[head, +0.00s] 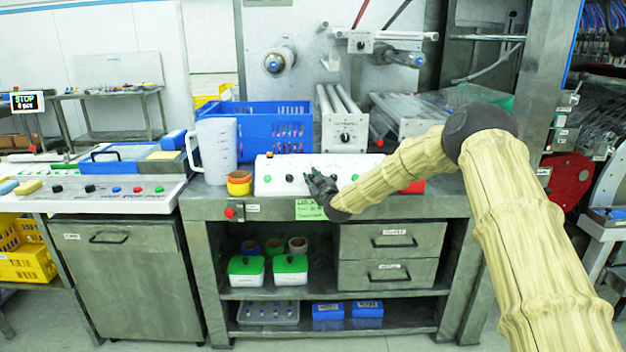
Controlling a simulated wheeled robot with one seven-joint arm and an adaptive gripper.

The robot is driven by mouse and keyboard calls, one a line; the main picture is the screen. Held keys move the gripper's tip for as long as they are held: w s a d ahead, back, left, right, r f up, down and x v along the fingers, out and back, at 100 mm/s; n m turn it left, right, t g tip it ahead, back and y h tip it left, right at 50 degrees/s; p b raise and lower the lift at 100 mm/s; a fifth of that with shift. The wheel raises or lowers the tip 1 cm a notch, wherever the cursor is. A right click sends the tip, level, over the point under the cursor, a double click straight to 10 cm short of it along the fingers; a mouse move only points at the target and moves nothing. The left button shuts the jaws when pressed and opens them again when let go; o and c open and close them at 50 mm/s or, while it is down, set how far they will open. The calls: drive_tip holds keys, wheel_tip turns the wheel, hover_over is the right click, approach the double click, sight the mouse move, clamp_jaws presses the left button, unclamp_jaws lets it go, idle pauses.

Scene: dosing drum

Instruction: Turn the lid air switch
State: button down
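A white control panel (275,168) stands at the front of the steel workbench and carries a row of small round knobs and buttons. A green button (267,178) and a black knob (290,178) show at its left part. My gripper (312,178) is dark and small in the head view, at the middle of the panel front. It covers part of the row, and I cannot tell whether it touches a switch or whether its fingers are open. The switch labels are too small to read, so I cannot single out the lid air switch.
A green label (309,210) hangs on the bench front below my gripper. A red button (229,213) is on the bench's left front. A white jug (216,150), tape rolls (239,184) and a blue crate (262,122) stand left and behind. My arm reaches in from the right.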

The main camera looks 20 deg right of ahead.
drive_tip(key=shift+r, duration=0.3)
idle(0.4)
drive_tip(key=m+h, duration=0.1)
drive_tip(key=m, duration=0.1)
drive_tip(key=m+h+b, duration=0.1)
drive_tip(key=m+h, duration=0.1)
drive_tip(key=m+h+b, duration=0.1)
drive_tip(key=m, duration=0.1)
drive_tip(key=shift+w+a+r+m+t+h, duration=0.1)
drive_tip(key=shift+a+m+t+h, duration=0.15)
drive_tip(key=shift+m+t+h, duration=0.05)
drive_tip(key=m+g+h, duration=0.1)
drive_tip(key=m+h, duration=0.2)
drive_tip(key=m, duration=0.2)
drive_tip(key=shift+a, duration=0.1)
drive_tip(key=shift+w+m+g+h, duration=0.1)
drive_tip(key=shift+m+g+h, duration=0.65)
drive_tip(key=shift+m, duration=0.55)
drive_tip(key=shift+m+g+h, duration=0.55)
drive_tip(key=shift+m+h, duration=0.3)
drive_tip(key=shift+m, duration=0.45)
